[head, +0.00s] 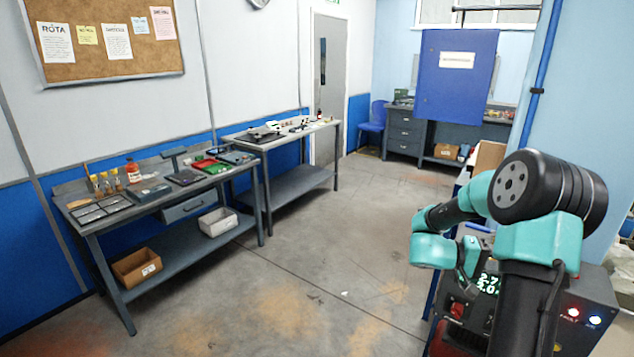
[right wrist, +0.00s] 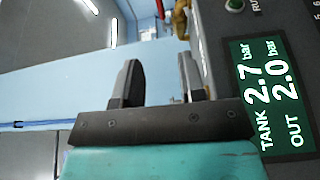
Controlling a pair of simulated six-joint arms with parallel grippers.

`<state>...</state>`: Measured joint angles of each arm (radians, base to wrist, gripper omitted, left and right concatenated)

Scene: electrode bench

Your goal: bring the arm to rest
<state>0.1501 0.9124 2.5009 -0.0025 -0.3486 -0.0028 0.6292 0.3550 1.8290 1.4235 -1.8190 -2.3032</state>
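My right arm (head: 540,225) is in the head view at the right, bent in front of a grey machine. Its gripper fingers are hidden in the head view. In the right wrist view my right gripper (right wrist: 158,78) shows two dark fingers set apart, with nothing between them. The fingers are beside the machine's panel, and I cannot tell how far from it. My left arm and left gripper are in neither view.
The machine's display (right wrist: 270,95) reads TANK 2.7 bar, OUT 2.0 bar. A red light labelled FAULT (head: 574,312) is lit. A workbench (head: 180,260) with tools and bottles stands at the left. A blue cabinet (head: 456,75) is at the back.

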